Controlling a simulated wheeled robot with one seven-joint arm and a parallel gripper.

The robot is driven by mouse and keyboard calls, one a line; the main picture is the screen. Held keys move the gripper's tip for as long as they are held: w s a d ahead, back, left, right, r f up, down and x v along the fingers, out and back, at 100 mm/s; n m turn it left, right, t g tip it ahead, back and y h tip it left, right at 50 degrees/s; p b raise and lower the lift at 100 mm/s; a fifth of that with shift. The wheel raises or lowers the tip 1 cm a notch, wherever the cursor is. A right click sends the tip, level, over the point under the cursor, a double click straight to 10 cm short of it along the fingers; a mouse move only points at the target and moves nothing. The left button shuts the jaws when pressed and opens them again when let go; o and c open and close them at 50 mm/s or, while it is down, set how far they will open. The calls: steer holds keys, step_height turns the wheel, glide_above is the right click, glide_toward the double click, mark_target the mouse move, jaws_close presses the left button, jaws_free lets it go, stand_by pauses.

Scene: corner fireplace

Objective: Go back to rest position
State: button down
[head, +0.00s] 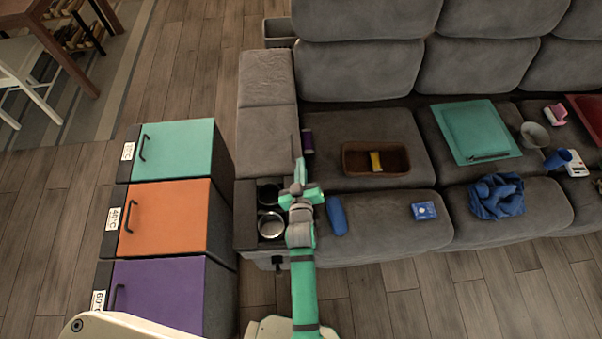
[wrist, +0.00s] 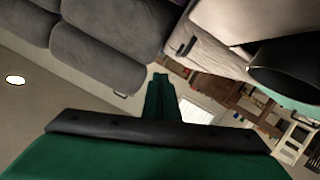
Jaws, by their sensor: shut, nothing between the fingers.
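My gripper (head: 296,150) is in the middle of the head view, at the end of my green arm. It appears above or in front of the couch's left armrest. In the wrist view my gripper (wrist: 159,80) shows its green fingers together, with nothing between them. The wrist view is tilted, with couch cushions (wrist: 105,50) at upper left and a room with furniture at right.
The grey couch (head: 370,235) holds a brown tray (head: 348,163), a teal folder-like item (head: 470,130), a blue cloth (head: 497,196) and a blue item (head: 336,216). Teal, orange (head: 165,218) and purple bins stand at left.

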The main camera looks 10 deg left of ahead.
steer(key=shift+d+v, duration=0.1)
steer(key=shift+v, duration=0.85)
steer(key=shift+d+v, duration=0.15)
steer(key=shift+v, duration=0.8)
steer(key=s+d+m, duration=0.1)
steer(key=s+d, duration=0.4)
steer(key=s, duration=0.4)
steer(key=s+d+r+m+h, duration=0.1)
steer(key=s+r, duration=0.4)
steer(key=s, duration=0.6)
steer(key=s+d+r+m+h, duration=0.2)
steer(key=s+r+m, duration=0.3)
steer(key=s, duration=0.6)
steer(key=shift+s+d+r, duration=0.4)
steer(key=shift+d+r, duration=0.35)
steer(key=shift+r, duration=0.05)
